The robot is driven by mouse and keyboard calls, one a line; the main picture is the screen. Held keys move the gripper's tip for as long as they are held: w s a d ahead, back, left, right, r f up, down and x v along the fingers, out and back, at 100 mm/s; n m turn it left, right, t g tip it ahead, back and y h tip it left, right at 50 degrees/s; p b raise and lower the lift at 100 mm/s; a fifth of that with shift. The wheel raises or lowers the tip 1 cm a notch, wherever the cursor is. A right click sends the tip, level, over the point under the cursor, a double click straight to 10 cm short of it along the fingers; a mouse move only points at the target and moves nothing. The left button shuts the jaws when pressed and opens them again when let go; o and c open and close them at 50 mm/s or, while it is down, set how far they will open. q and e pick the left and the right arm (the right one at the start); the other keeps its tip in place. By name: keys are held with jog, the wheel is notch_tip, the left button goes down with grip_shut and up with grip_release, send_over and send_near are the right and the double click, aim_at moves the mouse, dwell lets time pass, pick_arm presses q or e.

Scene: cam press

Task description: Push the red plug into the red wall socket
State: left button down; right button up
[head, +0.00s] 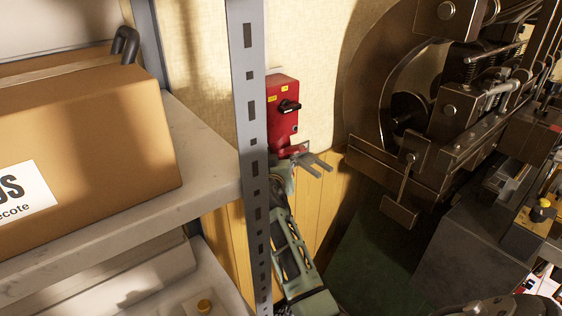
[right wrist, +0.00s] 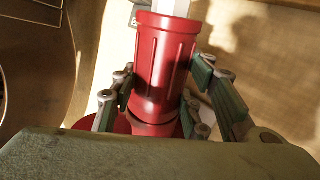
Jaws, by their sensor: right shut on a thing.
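The red wall socket (head: 282,108) is a red box with a black rotary switch and yellow labels, mounted on the wall in the middle of the head view. My right gripper (head: 287,160) comes up from below on a green arm and is just under the box. It is shut on the red plug (head: 291,151), a ribbed red cylinder that fills the middle of the right wrist view (right wrist: 163,60). Two grey prongs point right beside the plug. Whether plug and box touch is unclear; the box's underside is hidden. My left gripper is out of view.
A grey perforated shelf post (head: 247,120) stands just left of the socket. The shelf (head: 120,235) left of it carries a cardboard box (head: 90,135). A large dark metal press (head: 400,120) stands close on the right. A narrow strip of wall lies between.

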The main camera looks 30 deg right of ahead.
jog(key=o, duration=1.5)
jog(key=shift+r, duration=0.1)
jog(key=shift+c, duration=0.2)
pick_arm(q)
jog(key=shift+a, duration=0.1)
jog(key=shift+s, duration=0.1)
pick_arm(e)
jog(key=shift+s+a, duration=0.1)
